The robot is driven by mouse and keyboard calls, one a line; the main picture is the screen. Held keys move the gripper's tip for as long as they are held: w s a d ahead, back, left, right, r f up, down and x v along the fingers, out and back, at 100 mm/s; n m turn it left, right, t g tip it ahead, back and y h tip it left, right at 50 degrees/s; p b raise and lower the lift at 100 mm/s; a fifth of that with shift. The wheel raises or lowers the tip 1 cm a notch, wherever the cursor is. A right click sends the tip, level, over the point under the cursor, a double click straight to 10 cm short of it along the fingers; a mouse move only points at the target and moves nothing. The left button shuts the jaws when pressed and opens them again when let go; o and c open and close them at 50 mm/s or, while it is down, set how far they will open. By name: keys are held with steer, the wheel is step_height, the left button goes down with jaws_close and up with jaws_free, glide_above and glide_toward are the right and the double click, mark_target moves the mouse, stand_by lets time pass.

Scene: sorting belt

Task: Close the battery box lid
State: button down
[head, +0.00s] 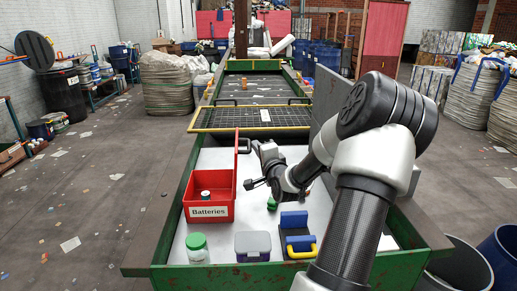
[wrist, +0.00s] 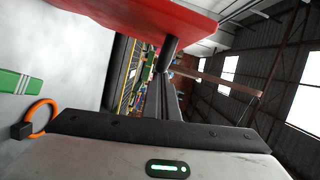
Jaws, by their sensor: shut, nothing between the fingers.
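The red battery box (head: 208,211), labelled "Batteries", stands at the left of the white sorting surface. Its red lid (head: 237,152) stands upright, seen nearly edge-on at the box's right side, so the box is open. A small dark cylinder with a pale top (head: 205,195) shows inside. My gripper (head: 250,184) is just right of the lid, shut and empty. In the wrist view, a red panel (wrist: 150,18) runs across the top, and the dark shut fingers (wrist: 170,50) point towards it. I cannot tell whether they touch it.
A green-capped jar (head: 197,248), a grey-purple case (head: 253,246) and a blue object with a yellow handle (head: 297,238) lie in front. Small green items (head: 272,203) lie below my arm. A green rim (head: 215,279) bounds the surface. A yellow-edged grate (head: 220,118) lies behind.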

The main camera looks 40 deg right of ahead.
mark_target(236, 146)
steer(key=w+a+n+b, duration=0.1)
steer(key=a, duration=0.1)
steer(key=w+a+r+n+g, duration=0.1)
steer(key=w+a, duration=0.1)
steer(key=w+a+n+b, duration=0.1)
steer(key=n, duration=0.1)
steer(key=shift+w+a+r+b, duration=0.35)
steer(key=shift+a+r, duration=0.05)
steer(key=w+a+f+n+g+h, duration=0.2)
steer(key=w+a+f+n+g, duration=0.1)
steer(key=w+a+f+n, duration=0.7)
steer(key=shift+w+a+g, duration=0.3)
steer(key=shift+w+a, duration=0.1)
steer(key=shift+a, duration=1)
steer(key=shift+f, duration=0.15)
